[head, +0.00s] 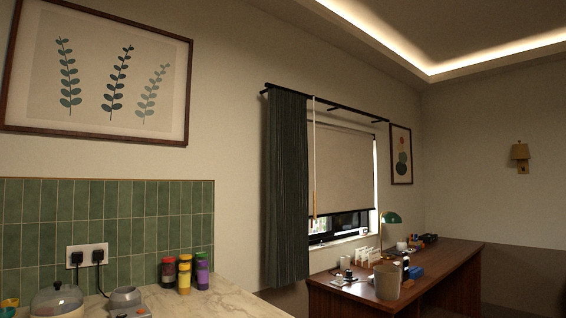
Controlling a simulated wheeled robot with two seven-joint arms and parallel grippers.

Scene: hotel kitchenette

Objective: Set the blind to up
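The blind (342,172) is a beige roller blind on the window in the back wall. It is mostly lowered; its dark bottom bar hangs near the bottom of the window, with a strip of glass (343,225) showing below. A thin pale wand or cord (314,160) hangs vertically at its left side, beside a dark curtain (287,185). Neither of my grippers is in the head view.
A wooden desk (437,262) stands below the window, bearing a green lamp (390,219), a beige bin-like container (387,281) and small items. A marble counter (225,300) with spice jars and a kettle-like pot is at the front left.

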